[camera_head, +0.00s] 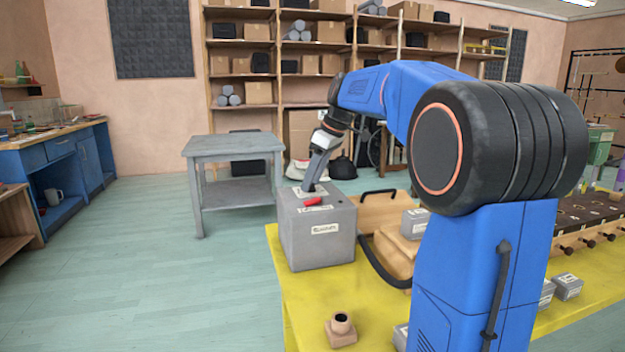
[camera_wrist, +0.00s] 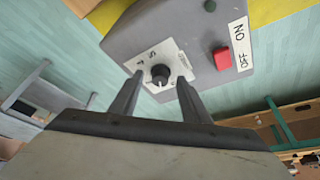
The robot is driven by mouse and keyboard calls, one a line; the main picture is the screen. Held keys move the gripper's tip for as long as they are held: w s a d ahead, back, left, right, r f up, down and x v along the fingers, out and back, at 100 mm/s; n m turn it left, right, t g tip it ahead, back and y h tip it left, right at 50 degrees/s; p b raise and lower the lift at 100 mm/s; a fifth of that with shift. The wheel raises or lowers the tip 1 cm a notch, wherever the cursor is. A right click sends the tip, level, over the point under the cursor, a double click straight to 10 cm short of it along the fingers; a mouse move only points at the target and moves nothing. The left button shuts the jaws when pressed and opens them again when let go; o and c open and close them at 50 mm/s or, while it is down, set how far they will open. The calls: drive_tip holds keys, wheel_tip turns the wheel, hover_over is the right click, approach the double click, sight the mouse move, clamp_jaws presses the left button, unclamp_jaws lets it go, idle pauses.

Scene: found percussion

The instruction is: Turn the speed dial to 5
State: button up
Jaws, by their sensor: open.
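The speed dial is a small black knob (camera_wrist: 160,74) on a white marked plate (camera_wrist: 146,56) on top of a grey box (camera_head: 318,238). Markings that look like 4 and 5 show beside the knob in the wrist view; the setting is too small to tell. My gripper (camera_wrist: 156,92) is open and points down at the box top, its two fingers on either side of the knob. I cannot tell whether they touch it. In the head view my gripper (camera_head: 310,188) hides the dial.
A red switch (camera_wrist: 222,58) with an ON/OFF label (camera_wrist: 240,45) sits beside the dial. The box stands on a yellow table (camera_head: 300,300) near a black-handled wooden case (camera_head: 382,212) and a small wooden piece (camera_head: 341,330). A grey side table (camera_head: 232,146) stands behind.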

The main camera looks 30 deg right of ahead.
drive_tip(key=shift+f, duration=0.15)
drive_tip(key=c, duration=1)
drive_tip(key=shift+c, duration=0.2)
